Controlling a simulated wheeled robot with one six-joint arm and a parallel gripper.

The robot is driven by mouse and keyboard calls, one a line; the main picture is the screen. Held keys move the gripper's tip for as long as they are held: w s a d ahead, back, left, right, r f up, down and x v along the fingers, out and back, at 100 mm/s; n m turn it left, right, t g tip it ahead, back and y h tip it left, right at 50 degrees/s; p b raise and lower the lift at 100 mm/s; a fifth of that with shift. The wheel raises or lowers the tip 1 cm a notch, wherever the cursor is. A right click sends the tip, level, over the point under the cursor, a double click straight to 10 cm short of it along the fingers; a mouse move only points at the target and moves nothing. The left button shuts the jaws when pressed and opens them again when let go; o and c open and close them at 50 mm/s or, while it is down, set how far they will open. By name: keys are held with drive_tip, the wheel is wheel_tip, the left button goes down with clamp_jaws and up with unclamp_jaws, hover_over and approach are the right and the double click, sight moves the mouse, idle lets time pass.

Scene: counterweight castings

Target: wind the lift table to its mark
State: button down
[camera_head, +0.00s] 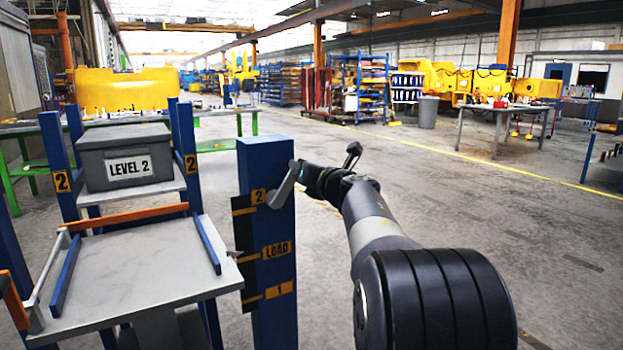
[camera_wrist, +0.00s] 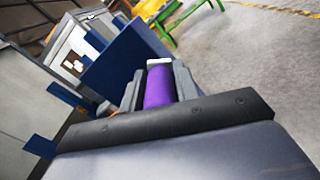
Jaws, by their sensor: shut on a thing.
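The lift table (camera_head: 140,268) is a grey platform with blue side rails at the lower left of the head view. Beside it stands a blue post (camera_head: 270,325) with a dark scale strip marked 2, LOAD and 1. The LOAD mark (camera_head: 277,250) is an orange band between the two numbers. The platform's right corner is near the LOAD band's height; whether it lines up exactly I cannot tell. A grey crank arm (camera_head: 285,186) is on the post's upper part. My gripper (camera_head: 302,172) is at the crank's outer end. In the wrist view, its jaws are shut on the purple crank handle (camera_wrist: 158,88).
A grey bin labelled LEVEL 2 (camera_head: 127,165) sits on a shelf (camera_head: 135,194) between blue uprights, behind the platform. An orange bar (camera_head: 125,217) crosses the platform's far edge. Open floor (camera_head: 400,165) lies right of the post. Benches and racks stand farther back.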

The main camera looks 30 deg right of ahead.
drive_tip(key=a+n, duration=0.1)
drive_tip(key=a+r+n, duration=0.1)
drive_tip(key=n, duration=0.1)
drive_tip(key=a+n+b, duration=0.1)
drive_tip(key=shift+a+r, duration=0.3)
drive_tip(key=shift+r, duration=0.1)
drive_tip(key=shift+s+a+r+n+b, duration=0.1)
drive_tip(key=shift+a+n+b, duration=0.4)
drive_tip(key=shift+a+n, duration=0.8)
drive_tip(key=shift+d+n, duration=0.2)
drive_tip(key=shift+n, duration=0.1)
drive_tip(key=c, duration=1.3)
unclamp_jaws()
drive_tip(key=shift+a, duration=0.1)
drive_tip(key=shift+o, duration=0.7)
drive_tip(key=shift+s, duration=0.1)
